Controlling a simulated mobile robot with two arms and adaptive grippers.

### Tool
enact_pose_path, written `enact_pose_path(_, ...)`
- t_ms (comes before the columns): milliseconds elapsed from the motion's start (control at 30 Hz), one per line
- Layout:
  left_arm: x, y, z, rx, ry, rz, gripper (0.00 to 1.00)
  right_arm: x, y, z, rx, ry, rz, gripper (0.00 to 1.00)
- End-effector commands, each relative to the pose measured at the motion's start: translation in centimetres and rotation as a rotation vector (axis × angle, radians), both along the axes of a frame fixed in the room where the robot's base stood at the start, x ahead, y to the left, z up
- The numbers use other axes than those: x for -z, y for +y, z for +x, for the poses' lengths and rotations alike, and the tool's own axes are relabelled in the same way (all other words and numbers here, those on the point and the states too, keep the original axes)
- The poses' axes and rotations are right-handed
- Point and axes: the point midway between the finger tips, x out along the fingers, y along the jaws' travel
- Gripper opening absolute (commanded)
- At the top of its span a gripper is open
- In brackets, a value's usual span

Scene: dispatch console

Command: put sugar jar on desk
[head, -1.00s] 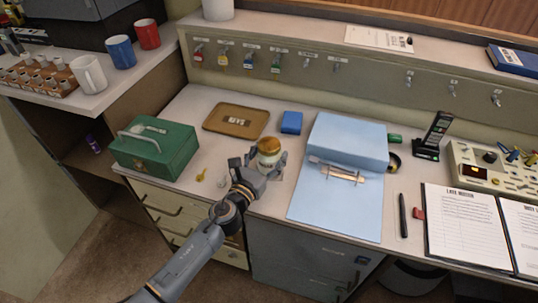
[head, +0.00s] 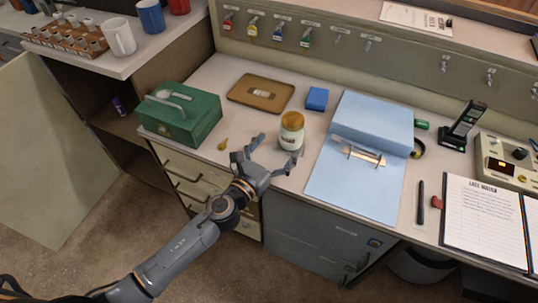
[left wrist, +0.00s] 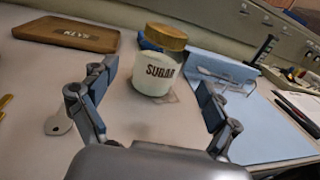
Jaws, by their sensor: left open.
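The sugar jar (head: 291,131) is white with a golden-brown lid and stands upright on the desk (head: 233,160). In the left wrist view the jar (left wrist: 158,62) shows its SUGAR label, ahead of and between the spread fingers. My left gripper (head: 275,153) is open and empty, just in front of the jar on the near side. In the left wrist view the left gripper's fingers (left wrist: 155,95) stand apart, with no contact on the jar visible. My right gripper is not in view.
A green cash box (head: 180,116), a brown KEYS tray (head: 245,97) and a blue block (head: 317,98) surround the jar to the left and back. A blue folder (head: 355,190) lies to the right. A brass key (head: 222,144) and a silver key (left wrist: 58,122) lie to the left.

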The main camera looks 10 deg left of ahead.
Motion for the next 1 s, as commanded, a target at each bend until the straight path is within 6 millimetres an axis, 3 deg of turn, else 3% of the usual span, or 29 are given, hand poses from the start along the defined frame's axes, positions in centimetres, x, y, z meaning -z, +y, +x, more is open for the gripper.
enact_pose_path(100,0.2,1.0,-2.0,0.0,0.002,0.0,0.88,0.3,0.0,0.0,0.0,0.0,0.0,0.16)
enact_pose_path(300,0.0,1.8,-3.6,-0.001,0.0,0.001,0.88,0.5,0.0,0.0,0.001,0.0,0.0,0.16)
enact_pose_path(867,0.0,1.9,-3.8,-0.002,0.0,-0.002,0.88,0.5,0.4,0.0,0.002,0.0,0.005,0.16)
enact_pose_path(1000,-0.5,3.3,-3.7,-0.075,0.065,-0.137,0.88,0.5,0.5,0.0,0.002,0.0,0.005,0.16)
